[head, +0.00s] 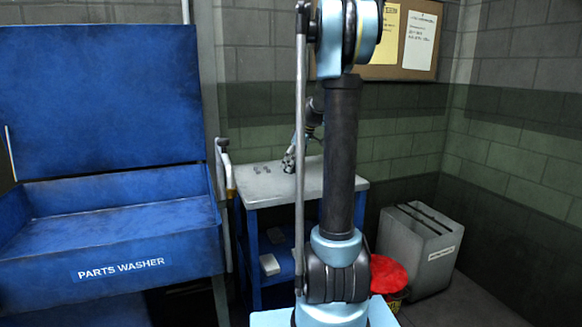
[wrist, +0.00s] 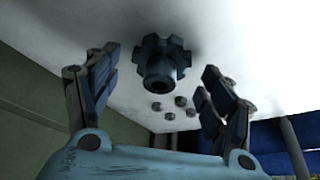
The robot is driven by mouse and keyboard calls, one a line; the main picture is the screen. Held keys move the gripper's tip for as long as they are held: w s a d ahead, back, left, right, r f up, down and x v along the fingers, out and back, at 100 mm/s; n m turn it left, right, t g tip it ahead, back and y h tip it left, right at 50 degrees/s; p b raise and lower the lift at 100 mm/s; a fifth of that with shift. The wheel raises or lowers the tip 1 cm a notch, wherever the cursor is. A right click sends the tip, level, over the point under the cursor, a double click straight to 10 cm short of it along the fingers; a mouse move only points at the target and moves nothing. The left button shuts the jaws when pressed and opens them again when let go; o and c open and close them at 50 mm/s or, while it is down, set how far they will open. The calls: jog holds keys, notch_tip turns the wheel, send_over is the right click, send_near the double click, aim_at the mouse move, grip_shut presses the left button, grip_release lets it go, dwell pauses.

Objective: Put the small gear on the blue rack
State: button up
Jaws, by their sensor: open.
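A small dark gear (wrist: 160,62) with a raised hub lies on the light tabletop in the wrist view. My gripper (wrist: 158,66) is open, with one finger on each side of the gear and gaps between them. In the head view my gripper (head: 290,160) is low over the table, partly behind my own arm; the gear is too small there to make out clearly. A blue frame with a lower shelf (head: 277,262) stands under the tabletop; I cannot tell if it is the blue rack.
Several small nuts (wrist: 172,104) lie near the gear. The grey tabletop (head: 262,190) is otherwise mostly clear. A blue parts washer (head: 120,245) stands left of the table. A grey bin (head: 418,250) and a red-lidded can (head: 388,275) stand right. Light blocks lie on the lower shelf.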

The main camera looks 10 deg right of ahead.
jog(key=v, duration=1.1)
jog(key=s+a+f+m+h, duration=0.1)
jog(key=s+f+m, duration=0.2)
jog(key=s+f, duration=0.4)
jog(key=s+a+f+m+h, duration=0.1)
jog(key=s+f+m, duration=0.3)
jog(key=s, duration=1.4)
jog(key=s+a+f+m+h, duration=0.1)
jog(key=s+f+m, duration=0.3)
jog(key=s+f, duration=0.7)
jog(key=s, duration=0.2)
jog(key=shift+s+a+f+h, duration=0.15)
jog(key=shift+s+a+h, duration=0.15)
jog(key=shift+s+a, duration=0.1)
